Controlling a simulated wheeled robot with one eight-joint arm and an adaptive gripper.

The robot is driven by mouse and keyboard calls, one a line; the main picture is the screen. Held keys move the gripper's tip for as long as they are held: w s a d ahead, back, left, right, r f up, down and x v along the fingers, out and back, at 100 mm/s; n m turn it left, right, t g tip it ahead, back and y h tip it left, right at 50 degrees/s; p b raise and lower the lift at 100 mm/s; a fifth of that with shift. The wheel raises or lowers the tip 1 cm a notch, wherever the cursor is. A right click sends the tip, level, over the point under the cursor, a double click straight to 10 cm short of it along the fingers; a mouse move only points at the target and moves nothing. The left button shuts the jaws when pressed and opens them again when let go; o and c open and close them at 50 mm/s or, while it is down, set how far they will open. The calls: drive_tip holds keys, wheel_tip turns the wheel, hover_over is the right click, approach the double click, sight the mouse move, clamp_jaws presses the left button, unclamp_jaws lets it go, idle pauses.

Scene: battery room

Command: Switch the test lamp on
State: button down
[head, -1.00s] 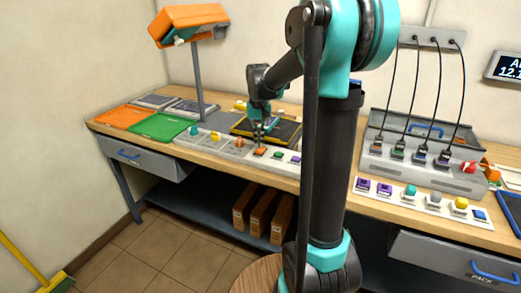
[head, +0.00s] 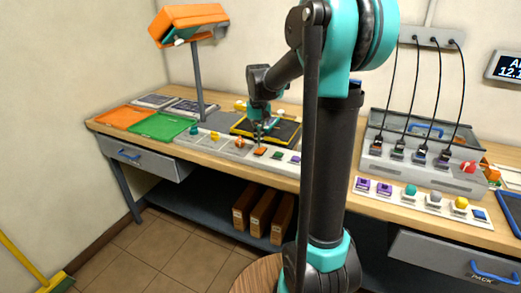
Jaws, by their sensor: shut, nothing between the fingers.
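An orange lamp head (head: 188,24) on a grey post stands at the back left of the workbench; I take it for the test lamp, and cannot tell whether it is lit. A long light strip (head: 221,150) along the bench's front carries several coloured controls, among them an orange square one (head: 260,152), a green one (head: 276,155) and a teal knob (head: 194,130). My gripper (head: 258,143) is shut and empty, pointing down just above or at the orange square control. Contact cannot be told. My arm hides part of the bench to the right.
Behind my gripper lies a black tray with a yellow edge (head: 285,129). Green (head: 163,127) and orange (head: 123,117) mats lie at left. At right stand a grey charger box with cables (head: 420,172) and a second strip of controls (head: 420,200).

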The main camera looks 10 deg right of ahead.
sight(259, 151)
drive_tip(key=shift+f, duration=1.05)
idle(0.9)
drive_tip(key=shift+r, duration=3.5)
drive_tip(key=shift+s, duration=0.1)
